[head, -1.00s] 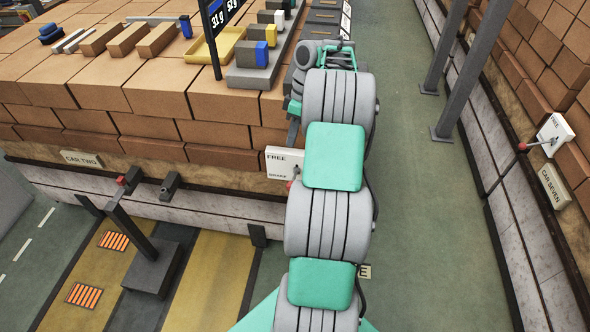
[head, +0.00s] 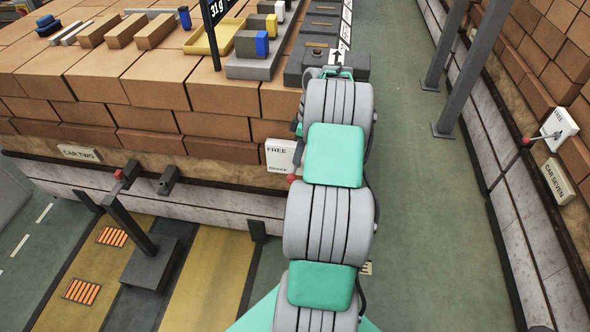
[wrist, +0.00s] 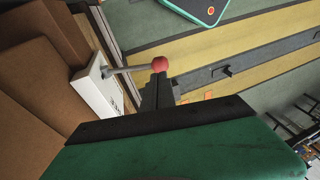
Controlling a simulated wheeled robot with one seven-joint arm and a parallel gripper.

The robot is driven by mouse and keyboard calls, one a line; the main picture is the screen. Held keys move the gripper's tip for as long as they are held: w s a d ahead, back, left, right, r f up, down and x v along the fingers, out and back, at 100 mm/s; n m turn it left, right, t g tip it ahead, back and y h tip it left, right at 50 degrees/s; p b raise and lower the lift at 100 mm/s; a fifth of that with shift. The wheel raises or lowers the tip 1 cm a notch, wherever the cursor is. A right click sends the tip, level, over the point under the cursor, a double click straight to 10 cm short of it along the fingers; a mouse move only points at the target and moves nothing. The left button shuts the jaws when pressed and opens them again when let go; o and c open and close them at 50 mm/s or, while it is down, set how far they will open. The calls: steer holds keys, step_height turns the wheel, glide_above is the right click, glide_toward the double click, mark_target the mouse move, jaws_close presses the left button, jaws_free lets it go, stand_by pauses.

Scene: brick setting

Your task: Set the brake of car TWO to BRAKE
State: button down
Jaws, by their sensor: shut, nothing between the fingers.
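The white brake panel (head: 279,157) is on the side of the brick-loaded car with the sign CAR TWO (head: 79,153). It reads FREE at the top and BRAKE lower down. My arm covers its right part. The lever's red knob (head: 292,178) shows low beside the BRAKE word; the lever's exact setting is unclear. In the wrist view the panel (wrist: 92,94) is at left, and a grey rod reaches right from it to the red knob (wrist: 160,64). My gripper (wrist: 158,84) is shut and empty, its tips close to the knob; I cannot tell if they touch.
Bricks, a yellow tray (head: 212,36) and a grey scale lie on top of the car. A post with a dark base (head: 150,262) stands in front at left.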

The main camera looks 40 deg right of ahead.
mark_target(293, 177)
steer(key=p+x, duration=0.1)
steer(key=x, duration=0.3)
steer(key=shift+a+f, duration=0.1)
steer(key=shift+f, duration=0.2)
steer(key=shift+f, duration=0.1)
steer(key=shift+s+a+f+b, duration=0.25)
steer(key=shift+f+b, duration=0.15)
steer(key=shift+b, duration=0.25)
steer(key=shift+s+a+f+b, duration=0.15)
steer(key=shift+a+f+b, duration=0.1)
steer(key=shift+f+b, duration=0.3)
steer(key=s+d+b+x, duration=0.1)
steer(key=s+b+x, duration=0.1)
steer(key=b+x, duration=0.9)
steer(key=shift+f, duration=0.2)
steer(key=shift+d, duration=0.1)
steer(key=shift+r, duration=0.1)
